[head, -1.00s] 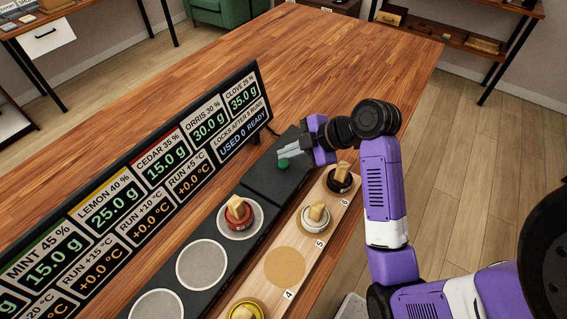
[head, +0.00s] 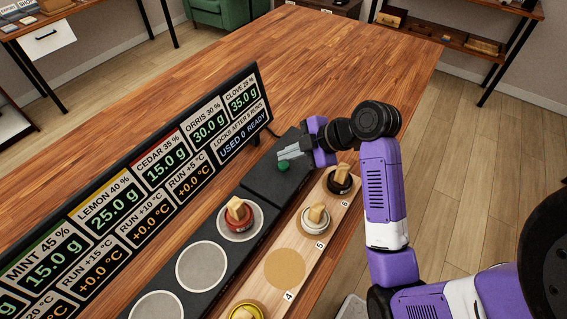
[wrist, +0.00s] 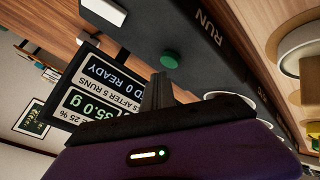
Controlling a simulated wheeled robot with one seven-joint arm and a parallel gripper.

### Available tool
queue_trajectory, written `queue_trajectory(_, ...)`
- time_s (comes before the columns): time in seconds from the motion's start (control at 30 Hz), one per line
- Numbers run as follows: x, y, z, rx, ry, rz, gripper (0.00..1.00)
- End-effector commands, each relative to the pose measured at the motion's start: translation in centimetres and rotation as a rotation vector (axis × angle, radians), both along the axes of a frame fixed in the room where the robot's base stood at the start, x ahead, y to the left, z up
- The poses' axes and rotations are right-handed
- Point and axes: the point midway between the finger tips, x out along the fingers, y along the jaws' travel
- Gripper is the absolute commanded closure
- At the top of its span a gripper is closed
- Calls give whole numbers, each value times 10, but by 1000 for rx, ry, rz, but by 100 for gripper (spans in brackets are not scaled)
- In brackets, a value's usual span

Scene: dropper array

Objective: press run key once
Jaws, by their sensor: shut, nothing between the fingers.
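The run key is a round green button (head: 284,167) on the dark console block (head: 262,182) at the far end of the black strip. My gripper (head: 282,155) is shut and empty. Its fingertips are just above and behind the button in the head view. In the wrist view the fingertips (wrist: 158,76) point toward the button, with a small gap showing. The display (head: 150,180) reads USED 0 READY.
A red-banded jar (head: 238,216) stands on a grey pad of the black strip. A wooden rack (head: 262,302) holds several jars beside my arm, with spot 4 empty. The wooden table beyond the display is clear.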

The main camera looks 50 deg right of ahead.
Motion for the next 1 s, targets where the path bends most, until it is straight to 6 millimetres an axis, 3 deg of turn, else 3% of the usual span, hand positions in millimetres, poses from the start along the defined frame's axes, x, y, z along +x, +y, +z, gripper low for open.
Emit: queue_trajectory(1.0,0,0,-9,0,0,0,100)
